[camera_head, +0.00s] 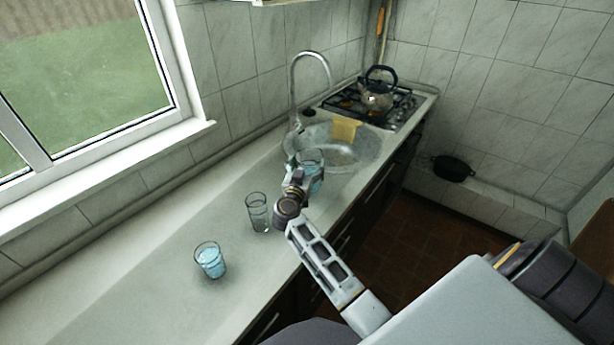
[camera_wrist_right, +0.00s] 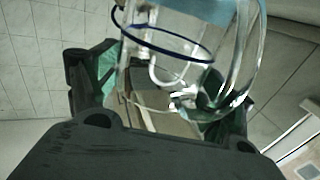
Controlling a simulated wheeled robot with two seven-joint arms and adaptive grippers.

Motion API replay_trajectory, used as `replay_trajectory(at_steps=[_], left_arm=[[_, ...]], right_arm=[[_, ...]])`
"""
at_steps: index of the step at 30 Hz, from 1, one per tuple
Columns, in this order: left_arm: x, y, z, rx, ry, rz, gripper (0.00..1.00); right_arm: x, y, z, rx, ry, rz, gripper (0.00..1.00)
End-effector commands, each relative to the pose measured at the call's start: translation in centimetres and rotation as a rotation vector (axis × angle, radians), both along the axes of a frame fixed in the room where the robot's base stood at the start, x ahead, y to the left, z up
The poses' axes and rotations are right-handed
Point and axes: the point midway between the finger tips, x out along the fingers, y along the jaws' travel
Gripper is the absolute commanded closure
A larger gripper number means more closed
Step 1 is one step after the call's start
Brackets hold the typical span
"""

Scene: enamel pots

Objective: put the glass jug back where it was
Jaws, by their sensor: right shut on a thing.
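My right gripper (camera_head: 302,174) is shut on the glass jug (camera_head: 311,158), a clear vessel with bluish contents, at the near edge of the sink. In the right wrist view the jug (camera_wrist_right: 190,45) fills the top middle between the dark fingers, with a dark blue ring around it. The gripper hides part of the jug in the head view, and I cannot tell whether its base touches anything. My left gripper is not in view.
A tall empty glass (camera_head: 258,212) and a glass of blue liquid (camera_head: 210,261) stand on the counter (camera_head: 140,290). Behind the jug are the sink (camera_head: 352,158), a curved faucet (camera_head: 293,85), a yellow cloth-like item (camera_head: 345,128) and a kettle (camera_head: 376,95) on the stove. The near-left counter is clear.

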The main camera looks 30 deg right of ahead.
Motion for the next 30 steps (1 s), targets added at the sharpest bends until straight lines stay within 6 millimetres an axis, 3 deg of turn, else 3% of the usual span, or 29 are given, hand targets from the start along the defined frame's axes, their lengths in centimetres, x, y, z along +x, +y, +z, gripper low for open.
replay_trajectory(at_steps=[14, 24, 30], left_arm=[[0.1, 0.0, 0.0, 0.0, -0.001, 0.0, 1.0], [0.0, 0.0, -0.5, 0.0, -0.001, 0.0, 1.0], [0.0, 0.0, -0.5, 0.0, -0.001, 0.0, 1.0]], right_arm=[[0.0, 0.0, -0.2, -0.003, -0.004, 0.0, 0.8], [0.0, 0.0, -3.2, -0.004, -0.003, 0.0, 0.8], [0.0, 0.0, -3.8, -0.003, -0.006, -0.001, 0.8]])
